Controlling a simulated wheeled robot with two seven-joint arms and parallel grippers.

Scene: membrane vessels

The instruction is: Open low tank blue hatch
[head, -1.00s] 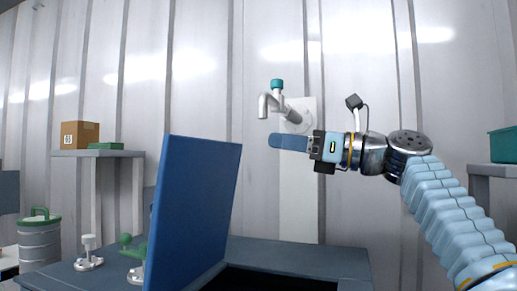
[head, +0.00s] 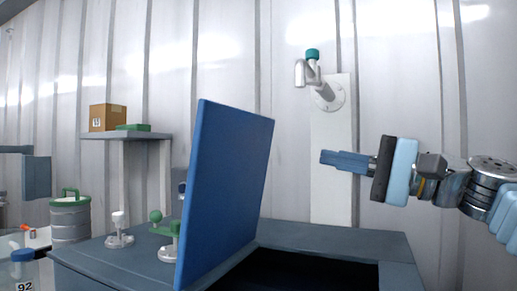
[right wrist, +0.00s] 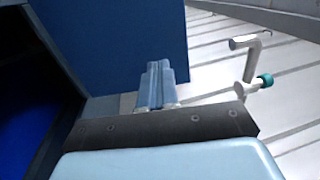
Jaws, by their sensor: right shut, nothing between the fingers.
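The blue hatch (head: 226,195) stands raised, nearly upright, at the left side of the dark opening of the low tank (head: 330,238). My right gripper (head: 324,157) is shut and empty, to the right of the hatch and above the tank's far rim, apart from the hatch in the head view. In the right wrist view the shut fingers (right wrist: 155,66) point toward the blue hatch (right wrist: 110,45), and the dark opening with a blue interior (right wrist: 32,125) shows at the left. My left gripper is not in view.
A white tap with a teal knob (head: 313,72) sticks out of the wall above the tank. White and green fittings (head: 120,230) stand on the tank top left of the hatch. A shelf (head: 150,137) holds a cardboard box (head: 108,117). A drum (head: 70,218) stands at the left.

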